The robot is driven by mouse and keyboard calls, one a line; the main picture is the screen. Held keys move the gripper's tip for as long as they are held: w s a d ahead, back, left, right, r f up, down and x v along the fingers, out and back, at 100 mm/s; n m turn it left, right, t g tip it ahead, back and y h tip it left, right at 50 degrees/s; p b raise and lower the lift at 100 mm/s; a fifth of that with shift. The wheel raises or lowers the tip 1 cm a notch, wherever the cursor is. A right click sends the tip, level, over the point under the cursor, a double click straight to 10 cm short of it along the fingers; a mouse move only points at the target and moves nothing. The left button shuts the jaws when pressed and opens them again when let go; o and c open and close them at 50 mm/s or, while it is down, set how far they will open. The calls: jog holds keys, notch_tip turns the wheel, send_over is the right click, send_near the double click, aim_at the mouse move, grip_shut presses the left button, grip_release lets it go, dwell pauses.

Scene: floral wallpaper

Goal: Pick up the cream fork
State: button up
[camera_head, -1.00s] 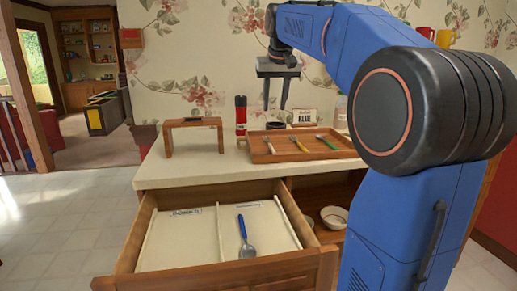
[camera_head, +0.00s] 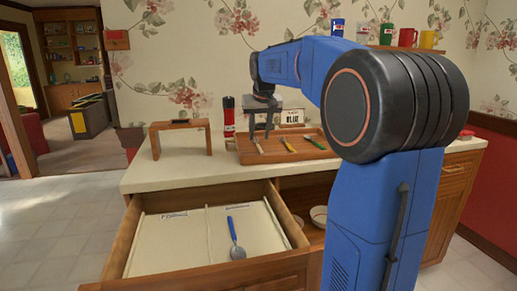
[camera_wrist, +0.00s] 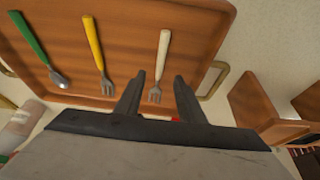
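The cream fork (camera_wrist: 161,60) lies on the brown wooden tray (camera_wrist: 205,25), its tines toward my gripper in the wrist view. My gripper (camera_wrist: 159,78) is open and empty, with one finger on either side of the fork's tine end in that view. Whether the fingers touch the fork or the tray cannot be told. In the head view my gripper (camera_head: 260,138) is low over the left part of the tray (camera_head: 318,155), and the cream fork is mostly hidden there.
A yellow fork (camera_wrist: 95,50) and a green-handled spoon (camera_wrist: 38,50) lie beside it on the tray. A red bottle (camera_head: 228,118) and a small wooden stand (camera_head: 154,143) are to the left. An open drawer (camera_head: 125,240) below holds a blue-handled spoon (camera_head: 233,236).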

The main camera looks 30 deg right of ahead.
aim_at(259, 145)
jog(key=shift+x, duration=2.3)
jog(key=shift+c, duration=0.4)
grip_shut()
